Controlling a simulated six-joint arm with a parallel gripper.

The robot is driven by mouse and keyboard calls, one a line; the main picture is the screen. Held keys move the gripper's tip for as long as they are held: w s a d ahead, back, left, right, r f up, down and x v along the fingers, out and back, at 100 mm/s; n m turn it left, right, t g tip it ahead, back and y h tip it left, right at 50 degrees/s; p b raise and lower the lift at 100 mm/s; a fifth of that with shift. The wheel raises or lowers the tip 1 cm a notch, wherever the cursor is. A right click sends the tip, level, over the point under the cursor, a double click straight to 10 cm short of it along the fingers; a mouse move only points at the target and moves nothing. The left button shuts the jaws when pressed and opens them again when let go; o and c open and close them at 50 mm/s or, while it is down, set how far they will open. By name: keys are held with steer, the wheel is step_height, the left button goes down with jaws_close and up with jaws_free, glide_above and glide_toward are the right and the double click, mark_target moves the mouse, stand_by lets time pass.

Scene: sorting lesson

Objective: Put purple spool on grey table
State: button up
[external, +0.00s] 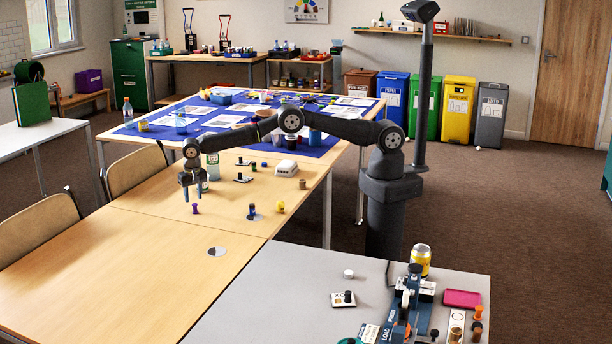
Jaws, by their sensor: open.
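The purple spool (195,209) stands on the wooden table, small in the external view. My gripper (190,194) points down just above it, with its fingers apart and nothing seen between them. I cannot tell whether the fingertips touch the spool. The grey table (262,302) is at the lower right, adjoining the wooden tables, and its left and middle part is bare.
A dark spool (252,211) and a yellow object (281,207) stand right of my gripper. A green-white bottle (213,168) and white box (286,168) stand behind. A blue press device (405,310), yellow can (420,258) and pink tray (462,298) crowd the grey table's right side.

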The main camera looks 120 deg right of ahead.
mark_target(195, 205)
step_height(195, 205, down, 5)
steer(key=shift+s+r, duration=0.1)
steer(key=shift+c, duration=0.2)
jaws_close()
